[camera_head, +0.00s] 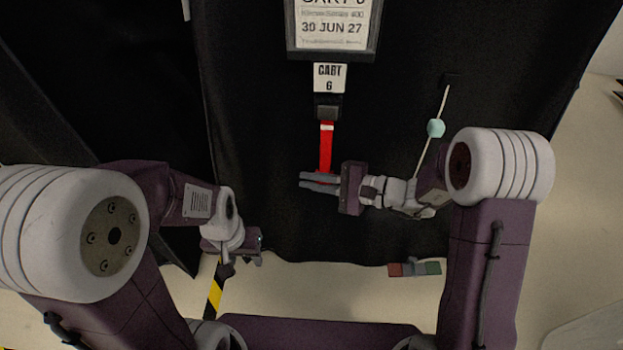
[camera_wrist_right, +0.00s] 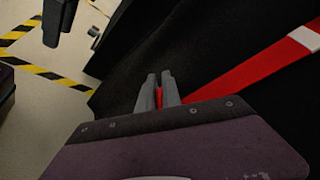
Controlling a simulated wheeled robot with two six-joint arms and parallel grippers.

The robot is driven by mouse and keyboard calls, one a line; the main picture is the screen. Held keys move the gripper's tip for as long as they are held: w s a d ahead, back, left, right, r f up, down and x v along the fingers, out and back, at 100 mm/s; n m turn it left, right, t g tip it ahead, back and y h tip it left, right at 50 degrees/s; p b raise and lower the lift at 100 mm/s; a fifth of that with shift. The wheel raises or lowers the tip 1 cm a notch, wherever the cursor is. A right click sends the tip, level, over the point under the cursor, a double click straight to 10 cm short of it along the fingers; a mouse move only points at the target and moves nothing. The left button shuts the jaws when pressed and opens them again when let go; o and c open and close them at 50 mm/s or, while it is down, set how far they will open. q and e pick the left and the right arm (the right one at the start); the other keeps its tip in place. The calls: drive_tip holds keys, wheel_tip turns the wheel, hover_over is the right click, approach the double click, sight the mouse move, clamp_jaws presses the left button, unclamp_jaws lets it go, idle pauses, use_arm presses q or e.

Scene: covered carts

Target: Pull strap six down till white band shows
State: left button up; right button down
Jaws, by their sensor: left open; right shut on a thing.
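The red strap (camera_head: 325,152) hangs from a black buckle (camera_head: 327,107) below a white "CART 6" label (camera_head: 329,77). A white band (camera_head: 326,127) shows on the strap just below the buckle; it also shows in the right wrist view (camera_wrist_right: 304,38). My right gripper (camera_head: 318,181) is shut on the strap low down, its fingers pointing left. In the right wrist view a little red shows between the fingers (camera_wrist_right: 160,92), and the strap runs taut to the upper right. My left gripper (camera_head: 258,257) is open and empty, lower left of the strap.
A black cover (camera_head: 265,130) drapes the cart. A framed card (camera_head: 333,25) dated 30 JUN 27 sits above the label. A cord with a pale teal bead (camera_head: 436,128) hangs on the right, close to my right arm. A coloured strip (camera_head: 414,269) lies by the cover's bottom edge.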

drive_tip(key=c, duration=1.8)
unclamp_jaws()
drive_tip(key=shift+d+r, duration=0.1)
drive_tip(key=p, duration=0.5)
approach(327, 184)
drive_tip(key=r+x, duration=0.1)
drive_tip(key=x, duration=0.4)
drive_tip(key=shift+d+f+b, duration=0.1)
drive_tip(key=shift+f+b, duration=0.2)
drive_tip(key=shift+f, duration=0.1)
